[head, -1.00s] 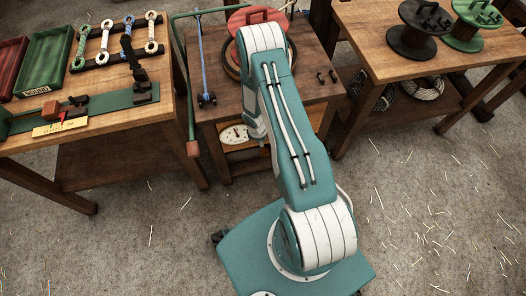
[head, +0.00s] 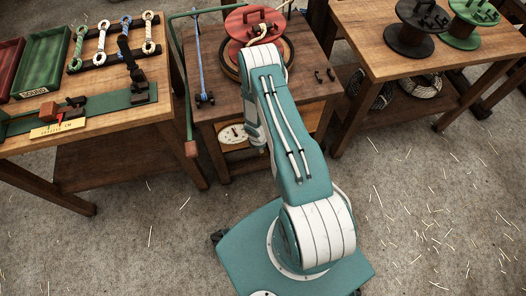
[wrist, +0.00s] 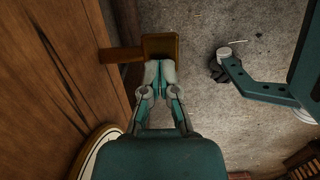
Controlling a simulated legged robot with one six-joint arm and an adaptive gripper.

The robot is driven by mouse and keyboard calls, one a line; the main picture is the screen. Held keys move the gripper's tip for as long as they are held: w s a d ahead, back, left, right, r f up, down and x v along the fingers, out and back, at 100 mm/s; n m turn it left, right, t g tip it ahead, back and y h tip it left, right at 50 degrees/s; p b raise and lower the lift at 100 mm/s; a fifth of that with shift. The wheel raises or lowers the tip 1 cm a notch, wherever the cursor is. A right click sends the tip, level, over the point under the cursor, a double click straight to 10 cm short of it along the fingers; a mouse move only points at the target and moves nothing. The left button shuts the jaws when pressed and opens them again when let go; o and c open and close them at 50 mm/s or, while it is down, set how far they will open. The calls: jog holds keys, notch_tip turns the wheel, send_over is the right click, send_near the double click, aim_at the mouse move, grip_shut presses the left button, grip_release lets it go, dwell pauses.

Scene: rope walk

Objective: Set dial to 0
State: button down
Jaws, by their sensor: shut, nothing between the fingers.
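A round white dial (head: 232,133) with dark marks sits on the front of the middle bench, left of my arm. Its reading is too small to tell. Part of its pale face and rim (wrist: 103,152) shows at the lower left of the wrist view. My gripper (wrist: 160,78) is shut and empty. Its tips are just below a brown block-like knob (wrist: 160,47), whose short bar reaches left to the wooden bench. I cannot tell whether the tips touch the knob. In the head view my arm hides the gripper and this knob.
A left bench (head: 110,115) holds trays and rope pieces. A right bench (head: 375,45) holds reels. The floor (head: 430,190) in front is open.

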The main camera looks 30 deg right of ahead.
dwell(0.3)
notch_tip(320, 180, down, 2)
jog(key=shift+f, duration=0.2)
jog(key=a, duration=0.2)
jog(key=a+r, duration=0.1)
jog(key=shift+w, duration=0.4)
notch_tip(320, 180, up, 12)
jog(key=a, duration=0.1)
jog(key=shift+w, duration=0.2)
dwell(0.6)
